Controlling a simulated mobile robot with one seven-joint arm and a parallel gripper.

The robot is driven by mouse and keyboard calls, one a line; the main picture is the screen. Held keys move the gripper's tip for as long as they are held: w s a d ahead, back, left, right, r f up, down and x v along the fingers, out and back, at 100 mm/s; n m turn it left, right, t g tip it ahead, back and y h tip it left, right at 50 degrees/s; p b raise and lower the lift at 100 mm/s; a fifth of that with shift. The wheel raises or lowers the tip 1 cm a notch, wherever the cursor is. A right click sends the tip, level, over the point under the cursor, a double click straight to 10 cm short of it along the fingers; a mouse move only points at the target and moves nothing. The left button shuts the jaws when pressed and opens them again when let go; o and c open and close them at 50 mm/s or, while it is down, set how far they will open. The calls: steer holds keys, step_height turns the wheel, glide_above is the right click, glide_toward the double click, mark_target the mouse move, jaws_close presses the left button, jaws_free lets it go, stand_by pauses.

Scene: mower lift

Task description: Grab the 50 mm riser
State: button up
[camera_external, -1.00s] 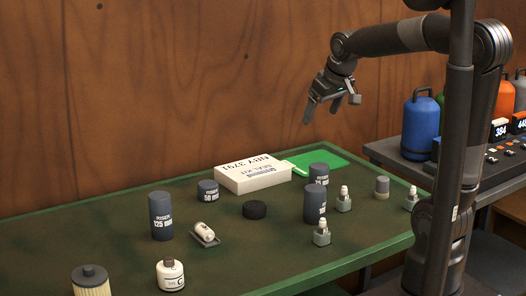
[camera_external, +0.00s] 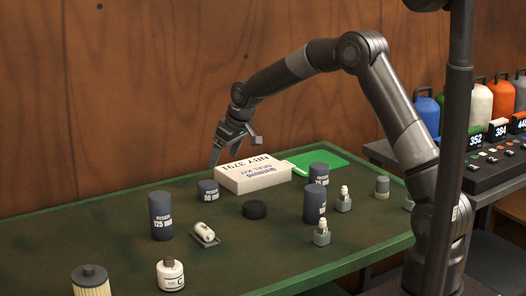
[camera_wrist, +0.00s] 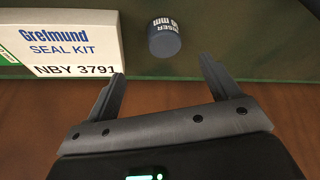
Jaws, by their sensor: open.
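The 50 mm riser (camera_external: 208,191) is a short dark blue-grey cylinder with white lettering. It stands upright on the green table, just left of the white seal kit box (camera_external: 252,174). In the wrist view the riser (camera_wrist: 164,38) is at the top centre, beyond the fingertips and between their lines. My gripper (camera_external: 220,155) is above and behind the riser in the external view, near the box's left end. In the wrist view my gripper (camera_wrist: 160,78) has its two fingers spread wide with nothing between them.
The box (camera_wrist: 62,45) lies close beside the riser. A taller 125 mm riser (camera_external: 161,216) stands to the left, and a black puck (camera_external: 255,210) to the right. Two more risers (camera_external: 315,204) stand further right. The wooden wall (camera_external: 110,100) is close behind the table.

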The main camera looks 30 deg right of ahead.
mark_target(208, 184)
steer(key=x, duration=0.7)
steer(key=shift+w+a+f, duration=0.25)
steer(key=shift+w+a, duration=0.05)
steer(key=shift+w+a+x, duration=0.1)
steer(key=shift+x, duration=1.3)
steer(key=shift+w+a+x, duration=0.1)
steer(key=shift+a+x, duration=0.05)
steer(key=shift+x, duration=1.2)
steer(key=shift+r, duration=0.1)
steer(key=shift+c, duration=0.2)
steer(key=c, duration=1.1)
steer(key=shift+r, duration=0.2)
